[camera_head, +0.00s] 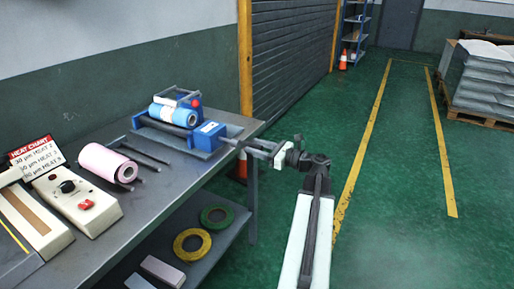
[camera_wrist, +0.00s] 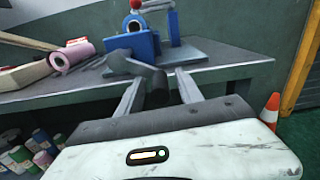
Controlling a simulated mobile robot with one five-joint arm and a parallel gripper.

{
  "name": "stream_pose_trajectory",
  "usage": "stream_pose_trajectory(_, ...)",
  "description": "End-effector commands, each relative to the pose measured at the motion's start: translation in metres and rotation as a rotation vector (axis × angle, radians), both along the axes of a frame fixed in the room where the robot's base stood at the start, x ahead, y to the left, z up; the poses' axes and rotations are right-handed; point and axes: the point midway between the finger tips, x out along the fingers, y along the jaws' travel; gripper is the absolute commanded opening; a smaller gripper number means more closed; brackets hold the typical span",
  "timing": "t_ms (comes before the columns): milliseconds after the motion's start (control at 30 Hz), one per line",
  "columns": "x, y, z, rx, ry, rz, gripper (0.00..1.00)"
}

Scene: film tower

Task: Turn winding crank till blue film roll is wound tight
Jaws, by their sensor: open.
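The blue film roll (camera_head: 172,115) lies in a blue winding stand (camera_head: 150,127) on the grey bench. A blue housing (camera_head: 208,136) stands at its near right end; it also shows in the wrist view (camera_wrist: 140,46). The dark grey winding crank (camera_wrist: 120,62) sticks out of the housing, and its thick grip (camera_wrist: 154,88) points towards me. My gripper (camera_head: 242,145) is at the bench's right edge beside the housing. In the wrist view my gripper (camera_wrist: 160,84) is open, with the crank grip between its fingers, nearer the left finger. Contact cannot be told.
A pink roll (camera_head: 106,163), a cream control box (camera_head: 75,198) and a heat chart (camera_head: 37,152) are on the bench (camera_head: 160,183). Green (camera_head: 217,216) and yellow (camera_head: 193,245) tape rolls lie on the lower shelf. An orange cone (camera_wrist: 270,111) stands right of the bench.

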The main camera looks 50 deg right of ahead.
Motion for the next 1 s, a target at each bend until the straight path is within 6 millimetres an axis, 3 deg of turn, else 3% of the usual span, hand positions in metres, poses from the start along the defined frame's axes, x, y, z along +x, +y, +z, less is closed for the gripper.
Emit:
stream_pose_trajectory(167,-0.0004,-0.0002,0.0000,0.000,0.000,0.000,0.41)
stream_pose_trajectory(300,-0.0006,-0.0004,0.0000,0.000,0.000,-0.001,0.02)
stream_pose_trajectory(333,-0.0007,-0.0005,0.0000,0.000,0.000,-0.001,0.00)
stream_pose_trajectory(1000,-0.0018,-0.0012,-0.0002,0.000,0.001,-0.002,0.00)
